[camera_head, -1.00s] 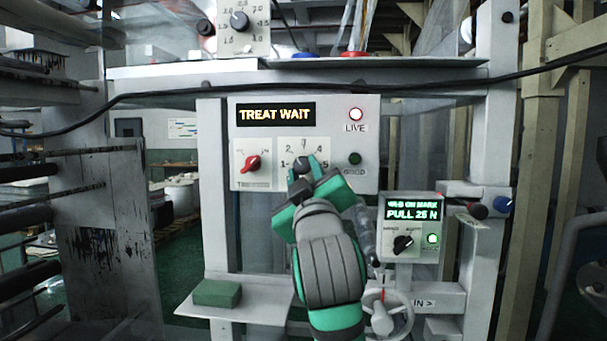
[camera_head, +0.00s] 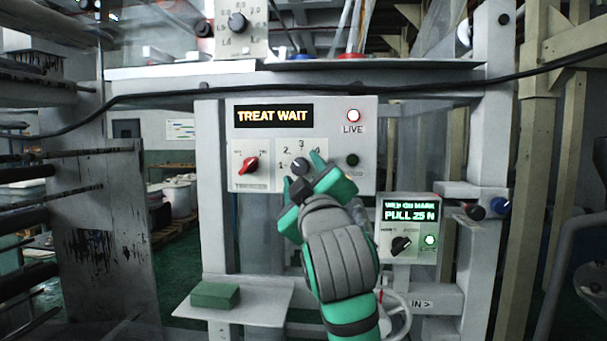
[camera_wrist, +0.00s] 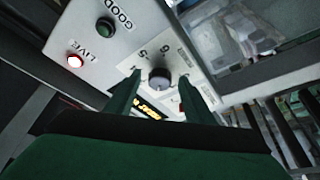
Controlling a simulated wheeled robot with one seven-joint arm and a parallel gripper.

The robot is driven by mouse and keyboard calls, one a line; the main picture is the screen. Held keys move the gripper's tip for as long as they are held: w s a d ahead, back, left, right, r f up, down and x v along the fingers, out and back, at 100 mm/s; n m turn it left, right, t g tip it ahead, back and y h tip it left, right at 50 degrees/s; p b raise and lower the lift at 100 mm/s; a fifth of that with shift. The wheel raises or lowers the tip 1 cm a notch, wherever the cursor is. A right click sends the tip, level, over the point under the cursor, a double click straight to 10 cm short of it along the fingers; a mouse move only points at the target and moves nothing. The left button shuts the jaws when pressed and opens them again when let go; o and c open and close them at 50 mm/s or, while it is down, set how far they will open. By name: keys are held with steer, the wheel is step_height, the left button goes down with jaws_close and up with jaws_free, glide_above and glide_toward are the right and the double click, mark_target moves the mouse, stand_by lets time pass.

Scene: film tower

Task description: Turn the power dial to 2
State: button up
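The power dial is a dark round knob (camera_head: 300,168) on a numbered white plate, on the grey panel under the amber "TREAT WAIT" display (camera_head: 274,115). Numbers 1 to 4 show around it in the head view; its pointer direction cannot be made out. My green and black gripper (camera_head: 302,171) is at the dial, with one finger at its lower left and one at its upper right. In the wrist view the knob (camera_wrist: 159,77) sits between the two fingertips (camera_wrist: 160,78), with gaps on both sides. The gripper is open and holds nothing.
A red knob (camera_head: 251,165) is left of the dial. A lit LIVE lamp (camera_head: 353,115) and a dark green GOOD lamp (camera_head: 352,160) are to the right. A tension box (camera_head: 409,228) with its own knob stands lower right. A green block (camera_head: 215,295) lies on a shelf below.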

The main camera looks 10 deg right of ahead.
steer(key=v, duration=1)
steer(key=shift+s, duration=0.4)
steer(key=shift+d+f, duration=0.1)
